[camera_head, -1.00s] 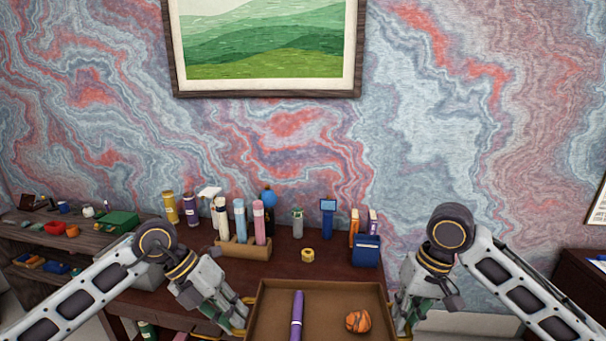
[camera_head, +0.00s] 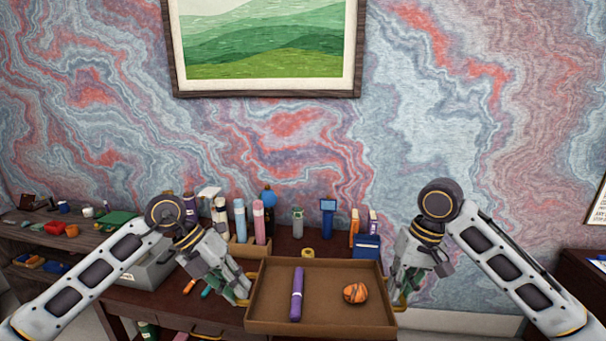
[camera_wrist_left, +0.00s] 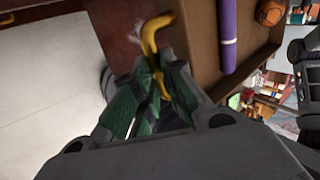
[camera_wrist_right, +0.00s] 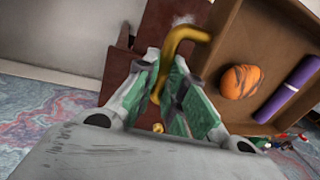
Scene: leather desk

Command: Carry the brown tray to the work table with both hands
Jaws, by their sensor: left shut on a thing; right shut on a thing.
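The brown tray (camera_head: 330,305) is held level between my two grippers, in front of and partly over the table's front. It holds a purple cylinder (camera_head: 297,294) and an orange, dark-striped round thing (camera_head: 355,293). My left gripper (camera_head: 243,292) is shut on the tray's left yellow handle, which shows in the left wrist view (camera_wrist_left: 152,45). My right gripper (camera_head: 402,295) is shut on the right yellow handle, seen in the right wrist view (camera_wrist_right: 178,40). The dark red-brown work table (camera_head: 285,245) lies behind the tray; the tray hides part of its top.
On the table stand an organizer with bottles (camera_head: 243,252), a yellow ring-like thing (camera_head: 308,253), a blue box (camera_head: 367,246), a green-grey bottle (camera_head: 297,222) and a blue stand (camera_head: 328,218). A grey bin (camera_head: 150,270) is at left. A shelf (camera_head: 60,240) stands further left.

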